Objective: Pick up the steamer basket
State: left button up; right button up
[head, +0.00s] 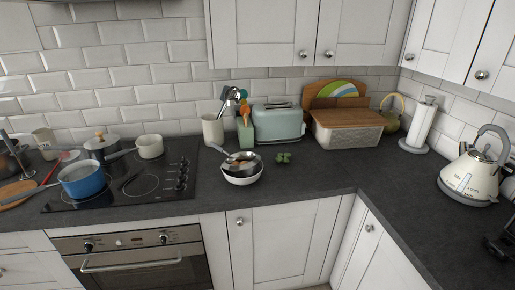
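I see nothing that I can firmly tell as the steamer basket. The likeliest is a shallow metallic piece (241,158) resting in or on a white bowl (242,179), right of the hob; its details are too small to make out. A dark handle points from it up and to the left. Neither of my grippers can be made out in the head view.
A blue pan (83,181) and other pots stand on the hob (140,186). Behind the bowl are a utensil crock (212,130) and a toaster (278,124). A wood-lidded bin (346,134) and kettle (472,172) stand rightward. The worktop (320,176) is clear before the bin.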

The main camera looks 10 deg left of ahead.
aim_at(248, 170)
jog(key=z, duration=0.4)
jog(key=i, duration=1.35)
jog(key=u, duration=0.45)
